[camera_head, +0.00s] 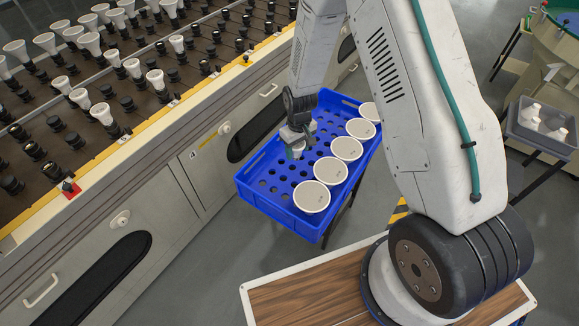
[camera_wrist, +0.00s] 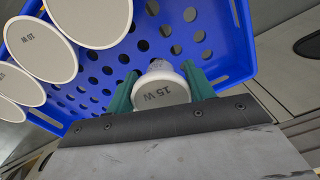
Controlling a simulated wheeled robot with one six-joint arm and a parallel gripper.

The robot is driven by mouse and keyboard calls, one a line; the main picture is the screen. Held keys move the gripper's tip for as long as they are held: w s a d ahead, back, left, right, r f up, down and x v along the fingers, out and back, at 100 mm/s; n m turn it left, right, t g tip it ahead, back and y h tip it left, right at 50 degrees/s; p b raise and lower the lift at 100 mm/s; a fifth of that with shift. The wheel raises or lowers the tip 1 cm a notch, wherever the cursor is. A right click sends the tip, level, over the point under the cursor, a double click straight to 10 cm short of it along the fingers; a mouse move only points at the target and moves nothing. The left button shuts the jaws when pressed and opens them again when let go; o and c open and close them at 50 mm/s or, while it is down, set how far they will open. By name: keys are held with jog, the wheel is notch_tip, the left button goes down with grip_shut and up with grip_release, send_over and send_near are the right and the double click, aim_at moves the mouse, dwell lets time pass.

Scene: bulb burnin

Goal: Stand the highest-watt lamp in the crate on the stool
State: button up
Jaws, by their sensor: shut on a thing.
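My gripper (camera_head: 297,150) is shut on a small lamp (camera_wrist: 161,93) with a pale round face. A row of several larger white-faced lamps stands along the crate's right side, the nearest lamp (camera_head: 312,196) at the front corner. One of them (camera_wrist: 92,15) seems to read 10 W. The stool under the crate is mostly hidden; a dark leg (camera_head: 338,217) shows.
A long bench (camera_head: 140,150) with sockets, several holding lamps, runs along the left, close to the crate. A grey bin (camera_head: 541,128) with white items stands at the right. My wood-topped base is in front. The crate's left half has free holes.

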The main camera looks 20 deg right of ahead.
notch_tip(320, 180, down, 11)
jog(key=s+a+n, duration=0.1)
jog(key=n, duration=0.1)
jog(key=shift+s, duration=0.35)
jog(key=shift+s, duration=0.2)
jog(key=shift+f, duration=0.25)
dwell(0.4)
jog(key=shift+f, duration=1.65)
jog(key=o, duration=1.1)
jog(key=shift+r, duration=3.85)
